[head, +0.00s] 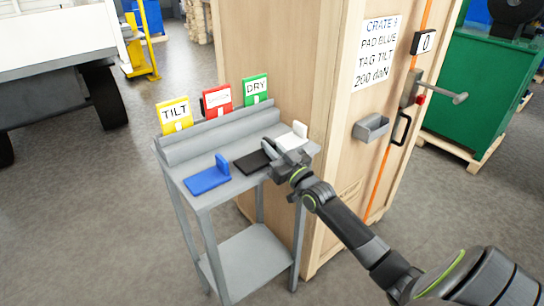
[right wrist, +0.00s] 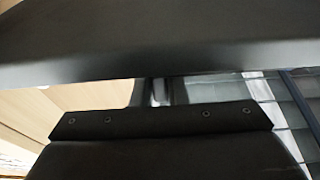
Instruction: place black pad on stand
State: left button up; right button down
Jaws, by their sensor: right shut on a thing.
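The black pad (head: 250,162) is flat over the grey stand's (head: 196,203) top, between a blue pad (head: 207,180) and a white pad (head: 292,140). I cannot tell whether it touches the stand. My right gripper (head: 271,150) is at the black pad's right end, shut on it, and hides that end. In the right wrist view, dark surfaces fill most of the picture and the grip is not clear. My left gripper is not in view.
Yellow TILT (head: 175,115), red (head: 217,101) and green DRY (head: 255,89) tags stand along the stand's back ledge.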

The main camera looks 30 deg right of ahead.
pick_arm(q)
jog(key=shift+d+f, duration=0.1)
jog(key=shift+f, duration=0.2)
pick_arm(e)
jog(key=shift+f, duration=0.3)
jog(key=shift+f, duration=0.15)
jog(key=c, duration=1.4)
grip_release()
jog(key=shift+c, duration=0.2)
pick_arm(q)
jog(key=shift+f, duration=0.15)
pick_arm(e)
jog(key=shift+r, duration=0.2)
jog(key=shift+s+f, duration=0.2)
jog(key=shift+s, duration=0.15)
pick_arm(q)
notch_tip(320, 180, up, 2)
jog(key=shift+p, duration=0.9)
pick_arm(e)
jog(key=a+v, duration=0.1)
jog(key=v, duration=1)
jog(key=shift+s+d, duration=0.2)
jog(key=shift+d, duration=0.3)
